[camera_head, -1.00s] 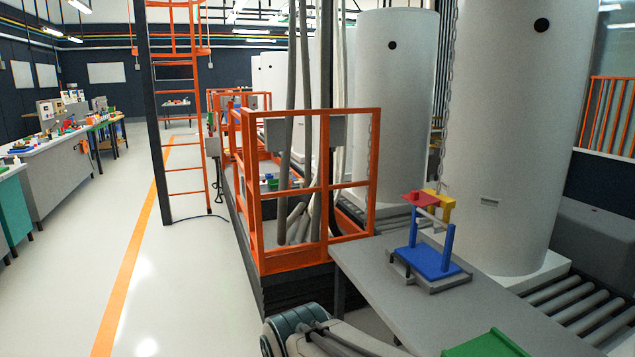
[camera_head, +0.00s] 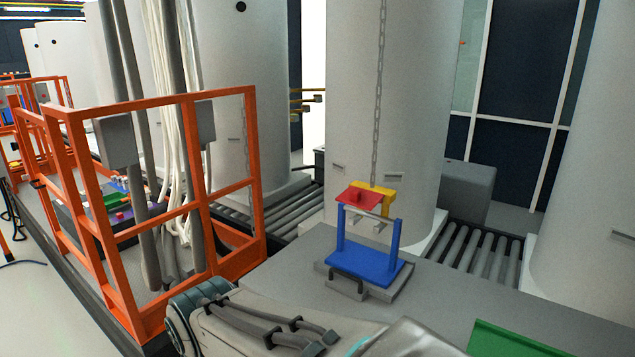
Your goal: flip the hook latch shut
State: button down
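A yellow hook-like block (camera_head: 387,209) is at the lower end of a hanging chain (camera_head: 379,100). A red plate (camera_head: 359,195) sits tilted against it on the left, raised at the near side; it may be the latch, but I cannot tell how it is joined. Just below them is a blue stand (camera_head: 368,262) with two upright posts and a pale grey bar across the top. Whether the hook is around the bar or only beside it I cannot tell. My gripper is not in view; only part of my arm shows at the bottom.
The stand rests on a grey base on a grey table (camera_head: 455,295). A green tray (camera_head: 505,340) is at the lower right. An orange railing (camera_head: 250,150) rises on the left. Large white tanks (camera_head: 390,90) and rollers (camera_head: 478,250) are behind.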

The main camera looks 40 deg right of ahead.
aim_at(357, 197)
jog(key=z, duration=0.75)
jog(key=i, duration=0.95)
jog(key=z, duration=0.8)
